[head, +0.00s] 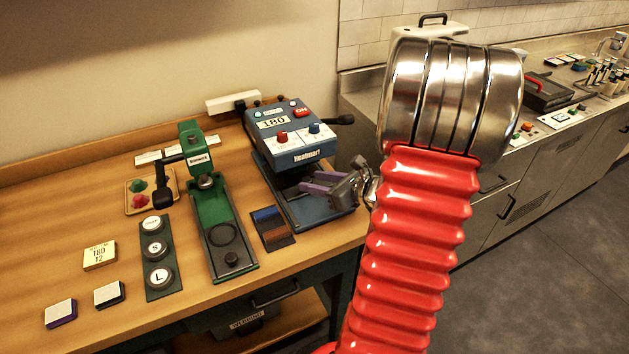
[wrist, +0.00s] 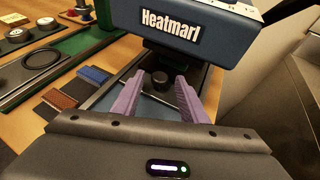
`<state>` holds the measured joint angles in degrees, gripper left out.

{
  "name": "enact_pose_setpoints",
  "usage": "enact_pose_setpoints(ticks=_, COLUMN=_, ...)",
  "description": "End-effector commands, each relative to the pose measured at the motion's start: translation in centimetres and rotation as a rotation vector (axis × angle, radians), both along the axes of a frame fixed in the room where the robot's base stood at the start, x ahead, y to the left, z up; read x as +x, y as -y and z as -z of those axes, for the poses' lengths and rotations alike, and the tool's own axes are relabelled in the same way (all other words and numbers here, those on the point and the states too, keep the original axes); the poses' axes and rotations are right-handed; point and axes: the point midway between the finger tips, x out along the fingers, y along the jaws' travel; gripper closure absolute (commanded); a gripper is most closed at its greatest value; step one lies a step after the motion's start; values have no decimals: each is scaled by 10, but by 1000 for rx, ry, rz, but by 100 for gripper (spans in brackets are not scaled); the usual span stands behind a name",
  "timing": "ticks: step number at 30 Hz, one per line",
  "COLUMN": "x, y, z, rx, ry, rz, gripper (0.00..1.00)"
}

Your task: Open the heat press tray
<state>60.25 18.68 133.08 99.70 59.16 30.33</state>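The blue heat press (head: 291,133) stands at the right end of the wooden table. It also shows in the wrist view (wrist: 190,25) with its "Heatmart" label. Its low blue tray (head: 318,212) lies under the upper body; in the wrist view the tray (wrist: 108,98) runs below my fingers. A black knob (wrist: 160,77) shows beyond and between the fingertips in the wrist view, with a thin metal rod nearby. My gripper (head: 312,186) has purple fingers at the press's front right. In the wrist view, my gripper (wrist: 157,92) is open, with nothing visibly held.
A green button press (head: 210,200) stands left of the heat press. A black lever (head: 341,119) sticks out on the heat press's right. A steel counter (head: 500,190) stands further right.

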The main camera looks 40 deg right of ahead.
Motion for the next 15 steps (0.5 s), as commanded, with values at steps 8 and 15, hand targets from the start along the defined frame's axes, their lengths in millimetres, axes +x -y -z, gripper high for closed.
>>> enact_pose_setpoints(ticks=8, x=10, y=-1, z=5, rx=1, ry=0, rz=0, gripper=60)
enact_pose_setpoints(ticks=15, x=10, y=-1, z=4, rx=0, ry=0, rz=0, gripper=65)
